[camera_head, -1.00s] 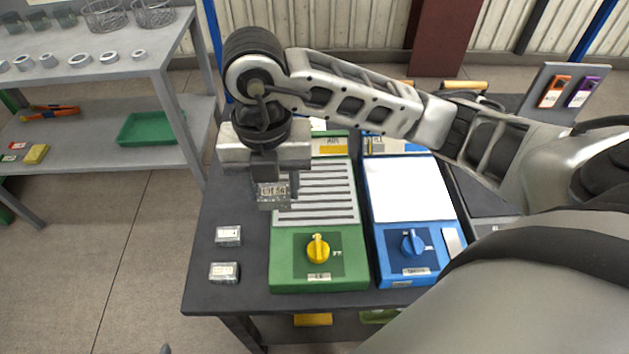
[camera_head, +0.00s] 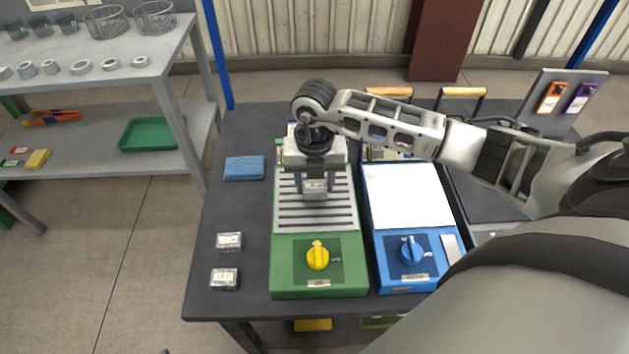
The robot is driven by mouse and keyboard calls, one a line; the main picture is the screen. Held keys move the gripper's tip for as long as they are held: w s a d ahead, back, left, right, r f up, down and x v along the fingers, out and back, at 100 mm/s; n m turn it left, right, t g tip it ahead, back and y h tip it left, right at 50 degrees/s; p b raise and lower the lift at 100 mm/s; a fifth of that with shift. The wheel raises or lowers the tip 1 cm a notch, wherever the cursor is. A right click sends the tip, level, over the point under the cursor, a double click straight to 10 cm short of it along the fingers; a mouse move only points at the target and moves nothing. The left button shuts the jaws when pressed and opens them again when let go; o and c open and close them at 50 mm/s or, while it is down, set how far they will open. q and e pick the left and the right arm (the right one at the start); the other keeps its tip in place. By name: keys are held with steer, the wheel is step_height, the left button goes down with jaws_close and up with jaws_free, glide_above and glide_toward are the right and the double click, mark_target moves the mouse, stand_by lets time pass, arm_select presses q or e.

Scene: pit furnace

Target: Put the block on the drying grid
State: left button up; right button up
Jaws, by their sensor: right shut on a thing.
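A small silvery block (camera_head: 315,187) with a pale label is between the fingers of my right gripper (camera_head: 315,190). The gripper points down and is shut on it, over the upper middle of the drying grid (camera_head: 288,216), a slotted metal plate on a green unit. I cannot tell whether the block touches the grid. The green unit has a yellow knob (camera_head: 318,255) at its front. Two similar labelled blocks lie on the dark table to the left, an upper one (camera_head: 229,241) and a lower one (camera_head: 224,278). My left gripper is not in view.
A blue unit (camera_head: 408,277) with a white top stands close to the right of the green one. A blue cloth or sponge (camera_head: 244,168) lies at the table's left. My right arm crosses above the table's back. A grey shelf (camera_head: 100,55) stands at left.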

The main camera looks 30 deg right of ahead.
mark_target(314, 186)
steer(key=shift+f, duration=0.45)
steer(key=shift+f, duration=0.1)
steer(key=o, duration=1.2)
steer(key=shift+r, duration=0.6)
step_height(314, 186, up, 11)
steer(key=shift+r+b, duration=0.1)
steer(key=shift+b, duration=0.25)
